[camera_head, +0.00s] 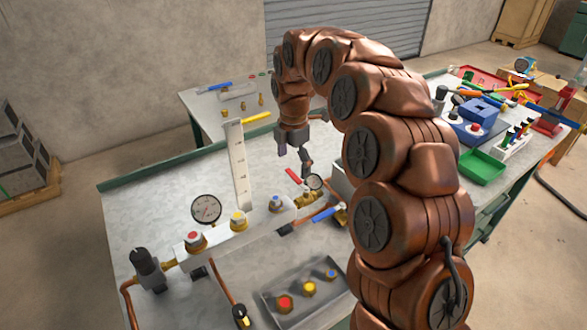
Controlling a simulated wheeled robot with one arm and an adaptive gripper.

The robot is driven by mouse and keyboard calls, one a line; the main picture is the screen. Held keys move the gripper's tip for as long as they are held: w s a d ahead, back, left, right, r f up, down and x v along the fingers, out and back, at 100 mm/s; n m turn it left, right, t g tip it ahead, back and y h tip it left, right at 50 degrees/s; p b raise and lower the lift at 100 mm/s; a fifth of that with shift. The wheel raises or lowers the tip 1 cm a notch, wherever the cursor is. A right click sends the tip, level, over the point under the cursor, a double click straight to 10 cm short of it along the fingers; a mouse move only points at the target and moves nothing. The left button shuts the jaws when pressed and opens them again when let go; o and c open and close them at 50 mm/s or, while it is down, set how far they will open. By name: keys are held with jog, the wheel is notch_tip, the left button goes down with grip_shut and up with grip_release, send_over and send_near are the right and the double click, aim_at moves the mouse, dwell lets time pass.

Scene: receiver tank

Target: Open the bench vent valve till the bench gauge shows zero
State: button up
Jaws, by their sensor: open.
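The metal bench (130,215) carries a white manifold block with red, yellow and blue caps. A larger round gauge (206,208) stands at its left; its reading is too small to make out. A smaller gauge (314,182) stands by brass fittings at its right end. A red lever (293,176) is beside the smaller gauge, and a blue lever (326,214) lies nearer. Which of them is the vent valve cannot be told. My gripper (294,160) points down, open and seemingly empty, just above the red lever; contact cannot be judged.
A grey tray (265,298) with colored caps lies at the front. A black knob (146,264) stands at the left end. A white ruler-like plate (238,165) rises behind the manifold. My arm hides the bench's right part. Another cluttered table is at right.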

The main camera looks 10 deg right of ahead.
aim_at(294, 176)
notch_tip(294, 176, up, 9)
jog(key=shift+r, duration=0.2)
dwell(0.6)
